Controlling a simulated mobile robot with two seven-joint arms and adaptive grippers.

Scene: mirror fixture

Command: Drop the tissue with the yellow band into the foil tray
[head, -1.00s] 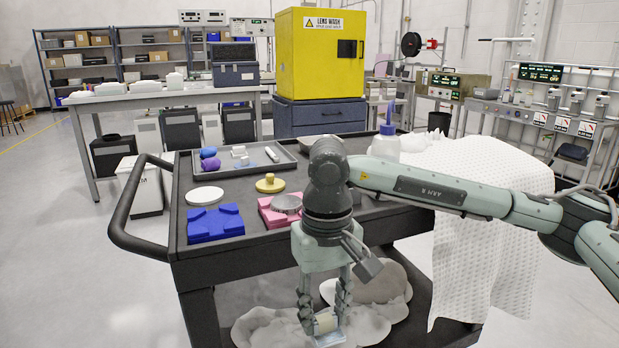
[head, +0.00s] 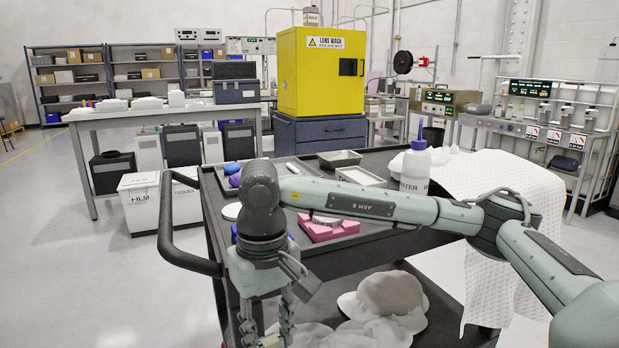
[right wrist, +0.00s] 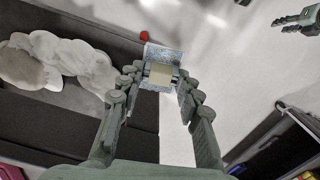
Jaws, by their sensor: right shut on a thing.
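My right gripper (head: 268,335) hangs at the bottom of the head view, by the cart's near left side. In the right wrist view its fingers (right wrist: 160,78) are shut on a pale blue-white tissue (right wrist: 165,53) with a pale yellow band (right wrist: 161,73). In the head view the tissue is mostly cut off by the lower edge. A silver tray (head: 340,153), which looks like the foil tray, stands on the cart top behind my right arm. Part of my left gripper (right wrist: 297,20) seems to show at the right wrist view's top right; its jaws are unclear.
On the dark cart (head: 375,240) are a pink block (head: 330,230), a labelled bottle (head: 416,168) and a draped white sheet (head: 500,200). Crumpled white cloths (head: 385,300) lie on the lower shelf. White bins (head: 140,205) stand left of the cart's handle (head: 168,225).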

